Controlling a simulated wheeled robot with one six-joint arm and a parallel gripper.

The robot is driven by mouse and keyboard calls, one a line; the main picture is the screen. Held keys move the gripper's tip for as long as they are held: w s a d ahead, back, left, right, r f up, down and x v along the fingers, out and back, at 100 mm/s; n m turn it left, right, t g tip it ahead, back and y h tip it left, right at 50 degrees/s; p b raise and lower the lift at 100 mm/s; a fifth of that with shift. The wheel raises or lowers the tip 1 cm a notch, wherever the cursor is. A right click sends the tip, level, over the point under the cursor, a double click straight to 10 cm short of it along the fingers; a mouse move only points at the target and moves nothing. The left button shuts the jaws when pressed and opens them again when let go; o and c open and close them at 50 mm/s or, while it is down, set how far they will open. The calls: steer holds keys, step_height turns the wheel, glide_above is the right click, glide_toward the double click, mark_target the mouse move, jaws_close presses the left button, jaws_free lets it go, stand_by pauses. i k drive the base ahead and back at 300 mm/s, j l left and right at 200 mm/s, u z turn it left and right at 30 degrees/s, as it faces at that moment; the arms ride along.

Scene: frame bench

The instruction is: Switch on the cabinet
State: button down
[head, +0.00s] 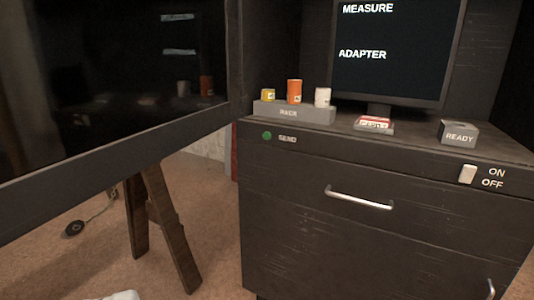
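The dark cabinet (330,225) stands at the right, with a drawer handle (359,197) on its front. A small white switch (467,174) sits at the upper right of the front, beside the labels ON above and OFF below. I cannot tell which way the switch is set. A green button (267,135) marked SEND is at the upper left of the front. My gripper is not in view, and nothing touches the switch.
On the cabinet top are a grey rack (293,113) with yellow, orange and white pieces, a red-and-white item (374,123), a READY block (458,134) and a monitor (393,50) reading MEASURE, ADAPTER. A dark glass-like panel (125,70) and wooden legs (160,225) stand left.

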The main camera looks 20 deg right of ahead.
mark_target(466, 175)
steer(key=z, duration=0.9)
steer(key=j+z, duration=0.25)
steer(key=j, duration=0.25)
steer(key=j+z, duration=0.25)
steer(key=j, duration=0.2)
steer(key=k+j+z, duration=0.25)
steer(key=j, duration=0.2)
steer(key=i, duration=0.1)
